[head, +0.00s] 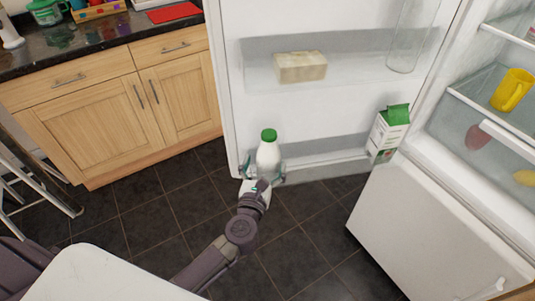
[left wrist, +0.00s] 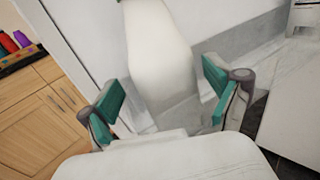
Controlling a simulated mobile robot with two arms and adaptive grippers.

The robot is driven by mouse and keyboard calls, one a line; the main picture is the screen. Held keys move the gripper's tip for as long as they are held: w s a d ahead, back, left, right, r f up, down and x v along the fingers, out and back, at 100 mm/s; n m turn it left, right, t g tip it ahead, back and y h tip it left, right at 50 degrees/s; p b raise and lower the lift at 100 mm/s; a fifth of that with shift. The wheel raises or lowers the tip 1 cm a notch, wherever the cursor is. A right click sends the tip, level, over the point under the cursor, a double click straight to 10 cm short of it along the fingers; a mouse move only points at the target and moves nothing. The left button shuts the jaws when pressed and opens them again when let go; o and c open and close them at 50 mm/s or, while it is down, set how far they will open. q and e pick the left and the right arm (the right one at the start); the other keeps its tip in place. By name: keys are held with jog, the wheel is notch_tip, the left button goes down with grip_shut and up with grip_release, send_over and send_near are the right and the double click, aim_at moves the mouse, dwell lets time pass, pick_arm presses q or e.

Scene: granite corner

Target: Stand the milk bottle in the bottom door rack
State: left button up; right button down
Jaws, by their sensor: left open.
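The milk bottle (head: 268,155), white with a green cap, stands upright at the left part of the bottom door rack (head: 325,160) of the open fridge door. Its lower part is hidden behind my left gripper in the head view. My left gripper (head: 264,176) is open, with its fingers on either side of the bottle. In the left wrist view, the green finger pads (left wrist: 163,98) stand apart from the white bottle (left wrist: 158,50), with a gap on each side. The bottle's base is not clearly visible. My right gripper is not in view.
A green-and-white carton (head: 389,132) stands at the right end of the bottom rack. A pale block (head: 300,67) and a clear bottle (head: 408,38) are in the rack above. A yellow mug (head: 511,90) is inside the fridge. Wooden cabinets (head: 110,105) and a stepladder (head: 30,180) are at left.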

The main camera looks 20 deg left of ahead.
pick_arm(q)
jog(key=s+b, duration=0.1)
jog(key=s, duration=0.7)
jog(key=shift+d+r, duration=0.3)
jog(key=shift+d, duration=0.15)
jog(key=s+f+m+g+h, duration=0.15)
jog(key=s+f+m, duration=0.25)
jog(key=f+m, duration=0.55)
jog(key=s+f+m+g+h, duration=0.1)
jog(key=s+f+m+g, duration=0.2)
jog(key=f+m, duration=0.7)
jog(key=s+f+m+g+h, duration=0.2)
jog(key=s+f+m+g, duration=0.3)
jog(key=f, duration=0.9)
jog(key=s+a+f+m+g, duration=0.1)
jog(key=s+f+m+g, duration=0.1)
jog(key=s+f+m, duration=0.3)
jog(key=s+a+f+m+g+y, duration=0.1)
jog(key=s+f+m, duration=0.4)
jog(key=s, duration=0.7)
jog(key=s+a+f+m+g+y, duration=0.1)
jog(key=s+a+f+m+g, duration=0.2)
jog(key=s, duration=0.6)
notch_tip(320, 180, down, 4)
jog(key=shift+a+r+m+g, duration=0.1)
jog(key=shift+a+m+g, duration=0.3)
jog(key=shift+m, duration=0.85)
